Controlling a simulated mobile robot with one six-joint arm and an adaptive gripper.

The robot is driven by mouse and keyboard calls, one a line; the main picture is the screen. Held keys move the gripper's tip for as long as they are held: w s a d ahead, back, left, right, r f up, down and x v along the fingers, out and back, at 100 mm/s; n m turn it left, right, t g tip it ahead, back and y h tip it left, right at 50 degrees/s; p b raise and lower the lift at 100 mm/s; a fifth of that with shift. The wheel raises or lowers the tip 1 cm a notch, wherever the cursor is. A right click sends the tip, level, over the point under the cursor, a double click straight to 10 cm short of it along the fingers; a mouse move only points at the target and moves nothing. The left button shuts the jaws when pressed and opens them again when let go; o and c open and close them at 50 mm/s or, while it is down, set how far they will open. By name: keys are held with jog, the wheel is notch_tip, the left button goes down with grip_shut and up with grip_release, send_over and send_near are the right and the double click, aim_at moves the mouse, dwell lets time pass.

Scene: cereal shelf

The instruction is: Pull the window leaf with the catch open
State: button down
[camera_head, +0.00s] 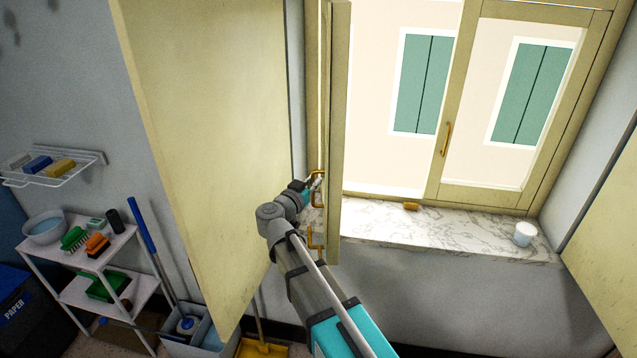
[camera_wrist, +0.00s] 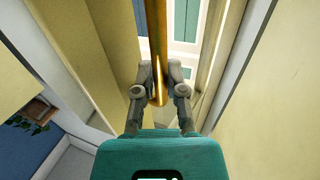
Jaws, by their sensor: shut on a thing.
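The left window leaf (camera_head: 340,120) stands swung inward, seen almost edge-on in the head view, with the window opening clear to its right. A brass handle (camera_wrist: 157,40) is on this leaf. My gripper (camera_head: 317,181) is at the leaf's handle; in the wrist view its two fingers (camera_wrist: 159,75) are closed around the brass bar. A brass fitting (camera_head: 315,238) shows lower on the leaf, below my gripper. My arm hides part of the leaf's lower area. The right window leaf (camera_head: 474,100) is in its frame, with its own brass handle (camera_head: 447,139).
The marble sill (camera_head: 455,228) carries a small brass piece (camera_head: 411,206) and a white cup (camera_head: 524,233). A large cream panel (camera_head: 205,120) stands left of my arm, another (camera_head: 610,250) at right. A white shelf rack (camera_head: 85,260) with brushes stands further left.

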jog(key=c, duration=1)
grip_release()
jog(key=o, duration=0.3)
jog(key=shift+v, duration=5.95)
jog(key=shift+s, duration=0.1)
